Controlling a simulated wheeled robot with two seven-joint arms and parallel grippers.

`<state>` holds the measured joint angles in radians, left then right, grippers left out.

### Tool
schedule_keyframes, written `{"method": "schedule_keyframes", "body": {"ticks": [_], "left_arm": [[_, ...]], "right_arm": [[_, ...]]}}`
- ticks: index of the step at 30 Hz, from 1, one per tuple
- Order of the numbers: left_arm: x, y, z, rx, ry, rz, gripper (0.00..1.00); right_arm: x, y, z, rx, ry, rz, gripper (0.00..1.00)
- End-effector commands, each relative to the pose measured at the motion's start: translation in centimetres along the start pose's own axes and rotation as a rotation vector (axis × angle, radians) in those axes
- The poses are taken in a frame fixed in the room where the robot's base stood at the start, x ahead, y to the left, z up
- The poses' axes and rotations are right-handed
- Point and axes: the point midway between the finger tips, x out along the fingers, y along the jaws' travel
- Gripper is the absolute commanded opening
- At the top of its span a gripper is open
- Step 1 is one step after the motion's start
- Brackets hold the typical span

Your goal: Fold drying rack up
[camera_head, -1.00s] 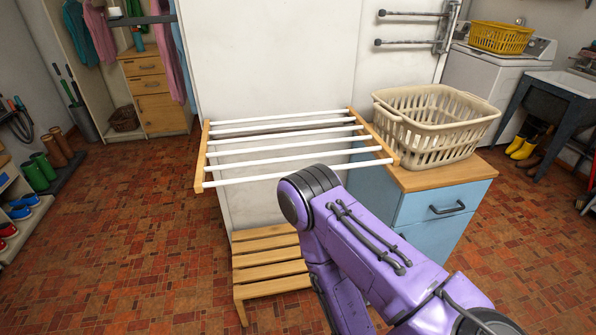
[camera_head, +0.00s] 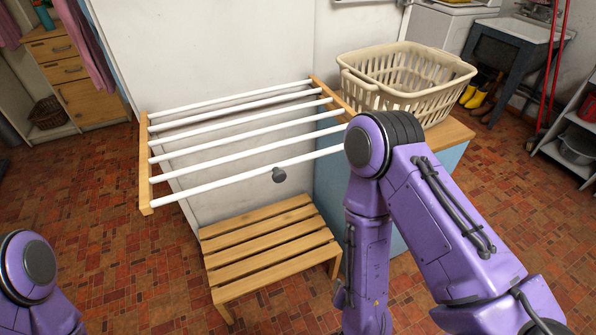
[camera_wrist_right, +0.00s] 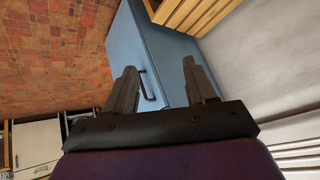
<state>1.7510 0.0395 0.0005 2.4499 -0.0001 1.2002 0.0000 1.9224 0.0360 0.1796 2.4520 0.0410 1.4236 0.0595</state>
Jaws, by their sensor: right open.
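The drying rack (camera_head: 145,170) is folded out from the white wall, roughly level, with white rods between two wooden side rails. Its right rail (camera_head: 330,97) is beside the laundry basket, and my right arm hides its near end. White bars, likely the rack's rods (camera_wrist_right: 298,155), show at lower right in the right wrist view. My right gripper (camera_wrist_right: 159,65) is open and empty, its fingers apart in front of the blue cabinet (camera_wrist_right: 165,65). It is out of sight in the head view. Only a part of my left arm shows at lower left; its gripper is out of view.
A slatted wooden bench (camera_head: 268,250) stands under the rack. A cream laundry basket (camera_head: 405,82) sits on the wood-topped blue cabinet (camera_head: 332,185) to the right. A grey knob (camera_head: 279,174) shows below the near rod. The tiled floor (camera_head: 120,260) is clear on the left.

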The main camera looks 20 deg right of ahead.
Motion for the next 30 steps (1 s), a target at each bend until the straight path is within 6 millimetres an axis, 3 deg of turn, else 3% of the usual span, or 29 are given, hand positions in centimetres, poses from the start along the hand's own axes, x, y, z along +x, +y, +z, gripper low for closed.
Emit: {"method": "schedule_keyframes", "body": {"ticks": [1,3,6,7,10,12,14,24,30], "left_arm": [[1.9,0.1,0.8,0.0,-0.001,-0.001,0.78],[3.4,0.2,1.5,0.0,-0.002,-0.002,0.78],[4.9,0.4,2.1,0.0,-0.002,-0.002,0.78],[5.2,0.4,2.2,0.0,-0.001,-0.002,0.78],[5.9,0.5,2.5,0.0,-0.001,-0.002,0.78],[6.0,0.5,2.5,0.0,-0.001,-0.002,0.78],[5.8,0.5,2.4,0.0,-0.001,-0.001,0.78],[4.4,0.3,1.9,0.0,-0.001,-0.001,0.78],[4.1,0.3,1.7,0.0,-0.001,-0.001,0.78]], "right_arm": [[0.1,-5.9,-1.7,0.145,0.112,-0.136,0.56],[-3.0,-13.2,-5.1,0.385,0.259,-0.329,0.56],[-9.6,-19.7,-8.8,0.703,0.399,-0.575,0.56],[-11.5,-20.8,-9.6,0.782,0.424,-0.635,0.56],[-16.4,-22.5,-11.0,0.977,0.471,-0.777,0.56],[-18.2,-22.8,-11.5,1.048,0.483,-0.823,0.56],[-18.7,-23.1,-12.0,1.074,0.487,-0.838,0.56],[-14.6,-25.5,-17.1,1.077,0.49,-0.833,0.56],[-12.9,-26.5,-18.9,1.073,0.488,-0.836,0.56]]}}
